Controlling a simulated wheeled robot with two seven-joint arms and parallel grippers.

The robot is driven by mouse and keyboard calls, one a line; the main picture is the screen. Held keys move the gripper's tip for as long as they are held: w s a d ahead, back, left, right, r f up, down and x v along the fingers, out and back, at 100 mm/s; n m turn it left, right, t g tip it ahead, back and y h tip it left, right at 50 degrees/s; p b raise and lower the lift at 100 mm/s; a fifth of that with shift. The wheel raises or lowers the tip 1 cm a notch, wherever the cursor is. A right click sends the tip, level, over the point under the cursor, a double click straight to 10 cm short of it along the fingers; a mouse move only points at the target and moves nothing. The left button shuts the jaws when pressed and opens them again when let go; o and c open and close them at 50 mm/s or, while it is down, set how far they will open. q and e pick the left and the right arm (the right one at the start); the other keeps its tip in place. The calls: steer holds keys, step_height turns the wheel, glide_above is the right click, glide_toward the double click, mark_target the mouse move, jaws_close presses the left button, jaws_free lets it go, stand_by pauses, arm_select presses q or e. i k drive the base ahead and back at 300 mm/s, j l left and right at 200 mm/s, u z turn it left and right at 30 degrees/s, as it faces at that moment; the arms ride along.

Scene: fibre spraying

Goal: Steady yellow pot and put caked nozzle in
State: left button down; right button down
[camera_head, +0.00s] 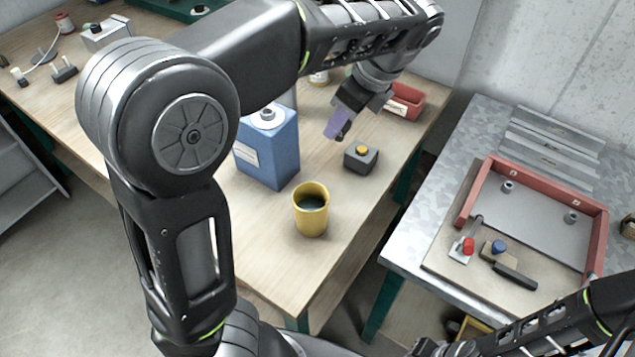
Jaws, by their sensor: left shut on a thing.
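The yellow pot (311,222) stands upright on the wooden table near its front corner, with dark liquid inside. My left gripper (339,130) hangs above the table, behind and a little right of the pot and clear of it. It is shut on a small dark piece, probably the caked nozzle, which is mostly hidden by the fingers. My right arm comes in at the lower right; dark parts at its end, probably my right gripper (430,347), are cut by the bottom edge, so its jaws cannot be made out. Nothing touches the pot.
A blue canister (268,148) stands left of and behind the pot. A small grey block with a yellow knob (361,158) sits behind it to the right. A red bin (405,101) is at the back. A metal table (405,235) at right carries a red frame (598,245) and tools.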

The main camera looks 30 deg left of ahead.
mark_target(311, 228)
steer(key=k+j+u, duration=0.1)
steer(key=j+u, duration=0.2)
steer(key=u, duration=0.2)
steer(key=j+u, duration=0.3)
steer(key=u, duration=0.15)
